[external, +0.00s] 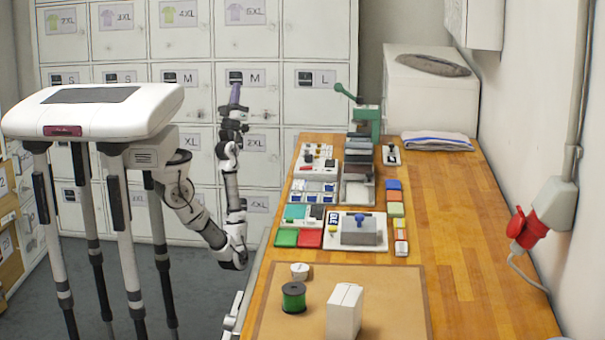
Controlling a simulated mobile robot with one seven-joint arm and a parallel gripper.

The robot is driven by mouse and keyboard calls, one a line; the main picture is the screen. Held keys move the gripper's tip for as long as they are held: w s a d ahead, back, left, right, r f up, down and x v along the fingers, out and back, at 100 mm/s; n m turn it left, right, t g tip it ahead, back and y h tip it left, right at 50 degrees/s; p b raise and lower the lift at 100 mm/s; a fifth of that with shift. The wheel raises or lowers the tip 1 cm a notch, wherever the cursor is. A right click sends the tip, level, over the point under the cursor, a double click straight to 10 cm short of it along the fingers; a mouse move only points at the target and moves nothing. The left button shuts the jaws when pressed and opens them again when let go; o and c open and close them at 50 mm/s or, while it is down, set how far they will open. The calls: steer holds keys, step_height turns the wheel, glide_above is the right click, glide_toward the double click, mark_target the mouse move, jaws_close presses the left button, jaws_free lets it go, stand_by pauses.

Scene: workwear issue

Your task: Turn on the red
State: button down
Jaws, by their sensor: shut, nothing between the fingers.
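My gripper (235,95) is raised at the top of my arm, left of the wooden table and in front of the lockers. Its fingers point up, are closed together, and hold nothing. It is well apart from everything on the table. A flat red block (309,238) lies at the table's left edge, right of a green one. A red plug or socket (523,229) hangs from a grey wall box at the right. A small white panel (319,154) at the table's far left carries small buttons or switches, some reddish, too small to tell apart.
The wooden table (455,235) has clear room on its right side. A green-handled press (366,122) stands at the back. A green spool (293,297) and white box (344,310) stand on the front mat. A folded towel (437,140) lies at the far right.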

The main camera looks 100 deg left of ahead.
steer(key=w+a+f+m+t+h+p, duration=0.1)
steer(key=w+a+f+m+t+h, duration=0.25)
steer(key=w+m+t+h, duration=0.3)
steer(key=w+a+f+m+t+h+p, duration=0.1)
steer(key=w+a+f+m+t+h, duration=0.2)
steer(key=m+t+h, duration=0.5)
steer(key=w+d+f+m+g+h+p, duration=0.2)
steer(key=d+f+m+h, duration=0.5)
steer(key=f+h, duration=0.5)
steer(key=d+g+h, duration=0.1)
steer(key=d+h, duration=0.1)
steer(key=h, duration=0.1)
steer(key=shift+w+d, duration=0.35)
steer(key=shift+d, duration=0.05)
steer(key=shift+w+m, duration=0.15)
steer(key=shift+m, duration=0.1)
steer(key=p, duration=0.2)
glide_above(301, 167)
steer(key=s, duration=0.1)
steer(key=shift+d+f, duration=0.25)
steer(key=shift+f, duration=0.2)
steer(key=f, duration=0.1)
steer(key=w+f, duration=0.1)
steer(key=f, duration=0.1)
steer(key=shift+p, duration=0.35)
steer(key=shift+w+a+f, duration=0.1)
steer(key=shift+f, duration=0.5)
steer(key=shift+p, duration=0.35)
